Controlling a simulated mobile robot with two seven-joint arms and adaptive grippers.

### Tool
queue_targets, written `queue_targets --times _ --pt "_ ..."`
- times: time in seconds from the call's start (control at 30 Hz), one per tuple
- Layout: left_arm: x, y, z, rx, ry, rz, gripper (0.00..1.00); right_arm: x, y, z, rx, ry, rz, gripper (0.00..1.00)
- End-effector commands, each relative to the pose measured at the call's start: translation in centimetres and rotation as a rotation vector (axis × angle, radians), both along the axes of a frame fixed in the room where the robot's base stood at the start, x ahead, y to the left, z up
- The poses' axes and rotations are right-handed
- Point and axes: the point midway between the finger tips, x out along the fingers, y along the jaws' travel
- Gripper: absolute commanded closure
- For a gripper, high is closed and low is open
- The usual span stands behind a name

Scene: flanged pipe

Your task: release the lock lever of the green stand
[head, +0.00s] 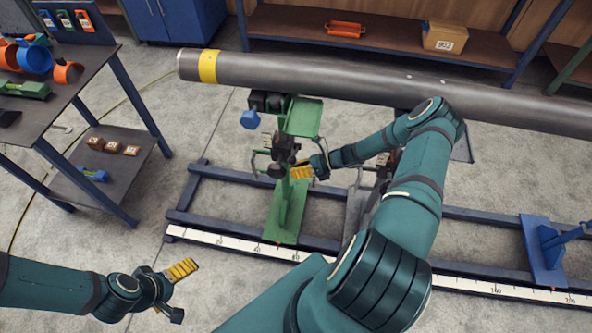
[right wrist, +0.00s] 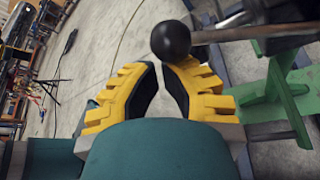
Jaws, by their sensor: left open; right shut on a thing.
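The green stand (head: 285,215) stands on the blue floor rails, with a green plate (head: 303,117) near its top. My right gripper (head: 291,172) is beside the stand's upper part. In the right wrist view its yellow fingers (right wrist: 160,80) are shut on the lock lever's black ball knob (right wrist: 170,40), which sits at the fingertips. The lever's rod (right wrist: 250,32) runs from the knob to the right. In the head view the gripper partly hides the lever. My left gripper (head: 180,290) is open and empty at the lower left, away from the stand.
A long grey pipe (head: 330,75) with a yellow band crosses above the stand. A blue knob (head: 250,119) is on the stand's left. A white ruler strip (head: 220,240) runs along the front rail. A workbench (head: 90,75) with coloured parts is at the left. A blue stand (head: 545,250) is at the right.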

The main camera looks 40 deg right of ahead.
Motion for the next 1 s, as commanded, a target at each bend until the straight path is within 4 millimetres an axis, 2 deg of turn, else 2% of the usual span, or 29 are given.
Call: queue_targets --times 0.33,0.7,1.0 --pt "0.0 0.0 0.0 0.0 0.0 0.0 0.0 0.1 -0.5 0.5 -0.001 -0.008 -0.001 1.0" --pt "0.0 0.0 0.0 0.0 0.0 0.0 0.0 -3.1 -4.5 2.4 -0.002 -0.003 -0.001 1.0" --pt "0.0 0.0 0.0 0.0 0.0 0.0 0.0 -4.1 -5.6 2.9 0.0 -0.001 0.0 1.0"
